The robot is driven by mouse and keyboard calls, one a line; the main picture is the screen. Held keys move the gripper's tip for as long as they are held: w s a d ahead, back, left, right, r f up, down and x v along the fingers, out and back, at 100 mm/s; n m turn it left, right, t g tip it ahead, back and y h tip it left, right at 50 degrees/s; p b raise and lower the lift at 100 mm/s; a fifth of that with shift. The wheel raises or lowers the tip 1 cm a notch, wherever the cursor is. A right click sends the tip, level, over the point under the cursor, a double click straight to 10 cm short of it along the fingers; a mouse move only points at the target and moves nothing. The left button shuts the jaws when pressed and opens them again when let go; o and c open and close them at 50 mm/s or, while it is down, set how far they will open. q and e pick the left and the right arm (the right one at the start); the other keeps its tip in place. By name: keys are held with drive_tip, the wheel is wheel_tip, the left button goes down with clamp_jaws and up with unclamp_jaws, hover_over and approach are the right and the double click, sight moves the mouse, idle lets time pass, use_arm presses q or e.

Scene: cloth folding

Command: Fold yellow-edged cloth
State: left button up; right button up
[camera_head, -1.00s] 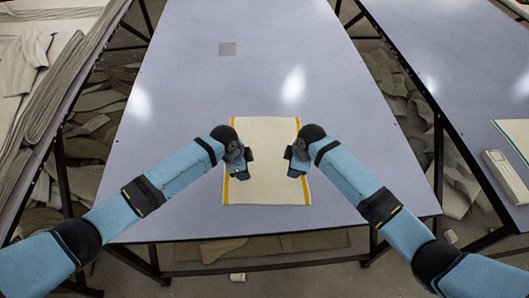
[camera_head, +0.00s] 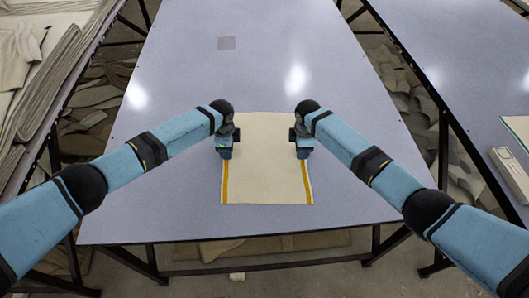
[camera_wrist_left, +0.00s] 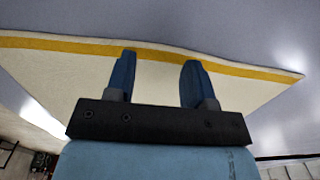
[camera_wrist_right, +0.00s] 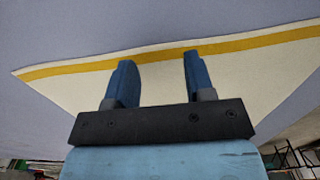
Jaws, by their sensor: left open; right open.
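The cream cloth with yellow edge stripes (camera_head: 266,170) lies flat and unfolded on the table, its stripes along its left and right edges. My left gripper (camera_head: 225,153) is open at the left edge of the cloth, about halfway along it. In the left wrist view its two fingers (camera_wrist_left: 158,72) reach over the cloth to the yellow stripe. My right gripper (camera_head: 303,151) is open at the right edge, opposite. In the right wrist view its fingers (camera_wrist_right: 156,72) also reach the stripe. Whether the fingertips touch the cloth I cannot tell.
Cloths are piled at the left (camera_head: 50,70).

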use_arm(q)
drive_tip(key=shift+f, duration=0.4)
use_arm(e)
drive_tip(key=shift+f, duration=0.4)
use_arm(q)
drive_tip(key=shift+c, duration=0.9)
use_arm(e)
drive_tip(key=shift+c, duration=0.9)
use_arm(q)
clamp_jaws()
use_arm(e)
clamp_jaws()
use_arm(q)
drive_tip(key=shift+r, duration=0.15)
use_arm(e)
drive_tip(key=shift+r, duration=0.15)
